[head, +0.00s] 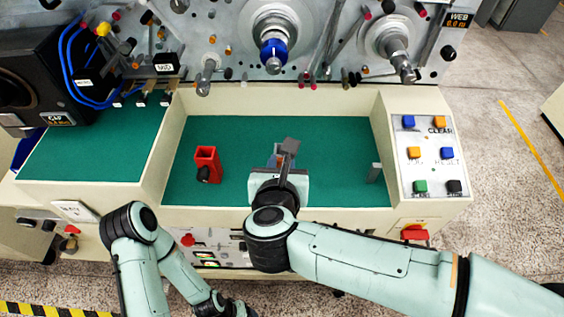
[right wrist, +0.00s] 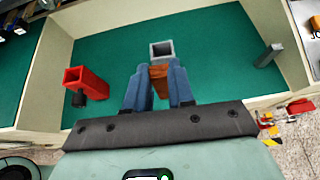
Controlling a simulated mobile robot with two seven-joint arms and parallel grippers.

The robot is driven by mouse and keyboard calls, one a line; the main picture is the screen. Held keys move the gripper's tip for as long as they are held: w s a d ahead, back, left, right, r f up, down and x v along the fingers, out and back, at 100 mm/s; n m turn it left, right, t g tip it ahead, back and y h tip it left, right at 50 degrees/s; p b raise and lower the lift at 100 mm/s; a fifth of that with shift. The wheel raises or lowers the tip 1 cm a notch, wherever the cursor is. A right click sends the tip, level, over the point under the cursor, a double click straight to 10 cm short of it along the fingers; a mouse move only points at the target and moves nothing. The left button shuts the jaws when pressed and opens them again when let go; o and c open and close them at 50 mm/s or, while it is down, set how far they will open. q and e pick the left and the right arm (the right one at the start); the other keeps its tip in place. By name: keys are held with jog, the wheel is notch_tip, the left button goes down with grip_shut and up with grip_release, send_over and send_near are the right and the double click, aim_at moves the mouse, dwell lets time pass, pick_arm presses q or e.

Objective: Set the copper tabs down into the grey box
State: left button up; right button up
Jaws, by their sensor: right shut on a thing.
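My right gripper (head: 284,160) is over the middle of the green-floored tray. In the right wrist view its two blue fingers (right wrist: 160,92) are shut on a copper tab (right wrist: 160,80). The small open-topped grey box (right wrist: 162,50) stands just beyond the fingertips. The tab's far end overlaps the box's near wall in the picture; I cannot tell whether they touch. In the head view my gripper largely hides the box and the tab. The inside of the box is only partly seen. My left arm is at the lower left, its gripper out of frame.
A red open box (head: 207,158) with a black knob stands left in the tray (head: 320,130). A small grey post (head: 375,172) stands at the right. Cream walls surround the tray. Spindles (head: 273,52) rise behind, and a button panel (head: 430,155) is at the right.

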pick_arm(q)
jog(key=shift+f, duration=0.1)
pick_arm(e)
jog(key=x, duration=0.3)
jog(key=r+b+x, duration=0.1)
jog(key=x, duration=0.2)
jog(key=w+b+x, duration=0.1)
jog(key=x, duration=0.2)
jog(key=shift+r, duration=0.35)
pick_arm(q)
jog(key=shift+s+f+b, duration=0.25)
jog(key=shift+f+b, duration=0.05)
jog(key=shift+f, duration=0.35)
jog(key=shift+s+f+b, duration=0.25)
jog(key=shift+f+b, duration=0.1)
jog(key=shift+f, duration=0.35)
jog(key=shift+s+f+b, duration=0.25)
jog(key=shift+f+b, duration=0.05)
jog(key=shift+f, duration=0.35)
pick_arm(e)
jog(key=shift+w+f, duration=0.1)
jog(key=shift+f, duration=0.9)
jog(key=o, duration=0.9)
